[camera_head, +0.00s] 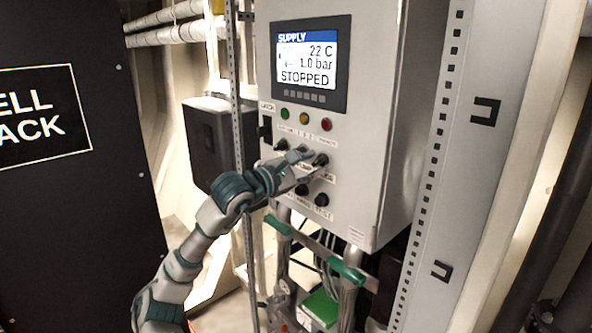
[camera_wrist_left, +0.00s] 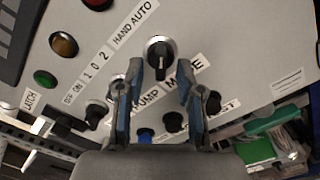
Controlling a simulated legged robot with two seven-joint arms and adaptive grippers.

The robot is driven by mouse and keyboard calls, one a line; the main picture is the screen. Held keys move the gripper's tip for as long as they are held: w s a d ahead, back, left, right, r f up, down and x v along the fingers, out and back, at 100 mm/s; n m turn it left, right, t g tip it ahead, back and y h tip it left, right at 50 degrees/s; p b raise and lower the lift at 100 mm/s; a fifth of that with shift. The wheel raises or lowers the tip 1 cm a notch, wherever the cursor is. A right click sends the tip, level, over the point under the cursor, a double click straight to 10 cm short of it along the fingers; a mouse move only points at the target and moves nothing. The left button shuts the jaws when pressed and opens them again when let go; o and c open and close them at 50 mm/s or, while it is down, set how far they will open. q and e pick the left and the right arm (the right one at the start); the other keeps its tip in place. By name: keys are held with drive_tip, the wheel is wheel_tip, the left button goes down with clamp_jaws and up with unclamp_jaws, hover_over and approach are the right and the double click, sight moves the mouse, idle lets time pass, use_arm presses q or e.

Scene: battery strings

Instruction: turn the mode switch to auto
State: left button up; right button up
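The mode switch (camera_wrist_left: 158,58) is a black rotary knob on a silver collar, beside the HAND AUTO label (camera_wrist_left: 132,22) in the left wrist view. I cannot tell which marked position it points to. In the head view it is the right knob (camera_head: 320,159) of the upper row. My left gripper (camera_head: 306,164) reaches up to the panel there. In the left wrist view its two fingers (camera_wrist_left: 159,75) are apart, with the knob showing between and just beyond the tips; contact is not visible. The fingers partly cover the labels below. My right gripper is not in view.
The grey cabinet (camera_head: 395,130) has a screen (camera_head: 311,64) reading SUPPLY, 22 C, 1.0 bar, STOPPED. Green, amber and red lamps sit below it. Green-handled pipework (camera_head: 348,272) runs below.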

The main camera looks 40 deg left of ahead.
use_arm(q)
drive_tip(key=s+a, duration=0.1)
drive_tip(key=s, duration=1.1)
drive_tip(key=shift+w+a, duration=0.1)
drive_tip(key=shift+w, duration=0.05)
